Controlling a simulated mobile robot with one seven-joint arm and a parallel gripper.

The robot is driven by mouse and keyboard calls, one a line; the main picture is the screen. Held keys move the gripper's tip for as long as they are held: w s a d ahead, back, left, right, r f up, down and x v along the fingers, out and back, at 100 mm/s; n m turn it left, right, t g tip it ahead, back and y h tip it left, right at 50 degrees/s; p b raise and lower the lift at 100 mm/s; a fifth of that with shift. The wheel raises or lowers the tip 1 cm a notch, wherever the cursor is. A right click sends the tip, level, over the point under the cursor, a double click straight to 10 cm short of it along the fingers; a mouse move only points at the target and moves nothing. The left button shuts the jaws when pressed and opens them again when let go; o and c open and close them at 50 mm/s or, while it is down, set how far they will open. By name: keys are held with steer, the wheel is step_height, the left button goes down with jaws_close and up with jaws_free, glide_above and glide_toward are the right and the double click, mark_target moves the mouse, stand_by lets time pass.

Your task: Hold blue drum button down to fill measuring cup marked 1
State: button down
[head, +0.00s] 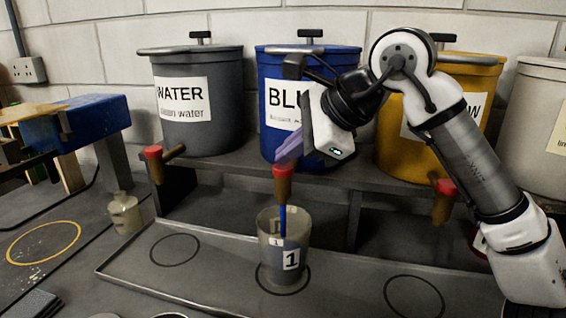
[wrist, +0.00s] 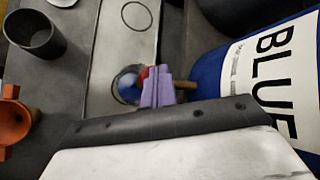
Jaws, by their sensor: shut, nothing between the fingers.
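The blue drum (head: 268,75), labelled BLUE, stands on the shelf behind its spigot (head: 283,188), which has a red button (head: 281,170) on top. My gripper (head: 289,150) has its purple fingers shut and empty, at the red button and seemingly touching it. A thin blue stream runs from the spigot into the clear measuring cup marked 1 (head: 272,222). The cup stands upright in the tray circle under the spigot, with blue liquid inside. In the wrist view the fingers (wrist: 158,90) cover part of the button and the cup (wrist: 124,90); the drum (wrist: 230,75) is at right.
The water drum (head: 200,110) stands left and the yellow drum (head: 455,100) right, each with a red-buttoned spigot. The tray (head: 215,275) has empty circles on both sides of the cup. A small bottle (head: 125,213) stands left of the tray.

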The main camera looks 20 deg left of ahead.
mark_target(290, 168)
steer(key=shift+r+p, duration=0.6)
steer(key=shift+r, duration=0.25)
step_height(290, 168, up, 5)
steer(key=p, duration=0.4)
stand_by(1.5)
